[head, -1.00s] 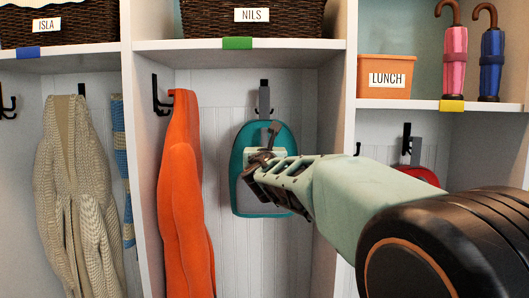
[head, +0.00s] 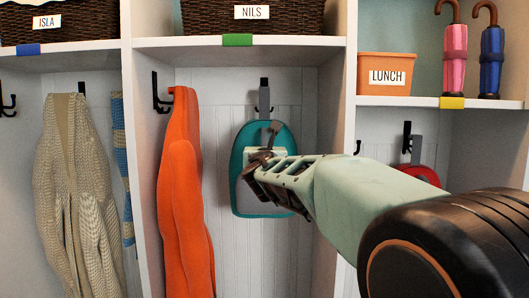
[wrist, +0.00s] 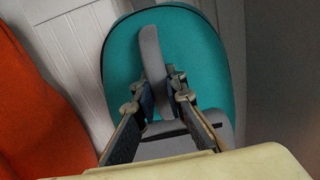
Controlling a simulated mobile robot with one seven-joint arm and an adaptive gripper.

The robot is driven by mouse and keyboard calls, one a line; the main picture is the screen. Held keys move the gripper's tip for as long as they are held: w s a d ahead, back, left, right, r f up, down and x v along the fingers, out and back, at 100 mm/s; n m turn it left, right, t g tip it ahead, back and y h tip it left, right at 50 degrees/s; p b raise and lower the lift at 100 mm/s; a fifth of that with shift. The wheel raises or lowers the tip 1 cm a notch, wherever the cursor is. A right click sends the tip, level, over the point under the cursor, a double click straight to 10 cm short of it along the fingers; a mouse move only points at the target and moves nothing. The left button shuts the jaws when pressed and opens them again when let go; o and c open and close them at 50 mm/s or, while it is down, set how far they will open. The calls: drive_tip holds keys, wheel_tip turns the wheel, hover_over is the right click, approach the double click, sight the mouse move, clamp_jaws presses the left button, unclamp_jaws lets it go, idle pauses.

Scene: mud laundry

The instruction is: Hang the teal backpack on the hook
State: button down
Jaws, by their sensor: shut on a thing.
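The teal backpack (head: 240,185), with a grey front, hangs upright against the back panel of the middle cubby in the head view. It also fills the middle of the wrist view (wrist: 205,60). Its grey top loop (head: 264,100) is at the black hook (head: 264,82); I cannot tell for certain whether the loop is around it. My gripper (head: 258,165) is at the front of the backpack. In the wrist view, my gripper (wrist: 162,92) is shut on a grey strap (wrist: 151,50) on the backpack's front. The fingers partly hide the lower front.
An orange garment (head: 183,200) hangs close on the left. The cubby's right divider (head: 330,150) stands near my arm. A shelf (head: 290,48) with a NILS basket (head: 210,18) is above. A red bag (head: 424,174) hangs in the right cubby.

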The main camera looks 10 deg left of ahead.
drive_tip(key=shift+f, duration=0.15)
drive_tip(key=c, duration=1.9)
unclamp_jaws()
drive_tip(key=shift+f, duration=0.2)
drive_tip(key=b+v, duration=0.4)
drive_tip(key=v, duration=0.9)
drive_tip(key=shift+f, duration=0.15)
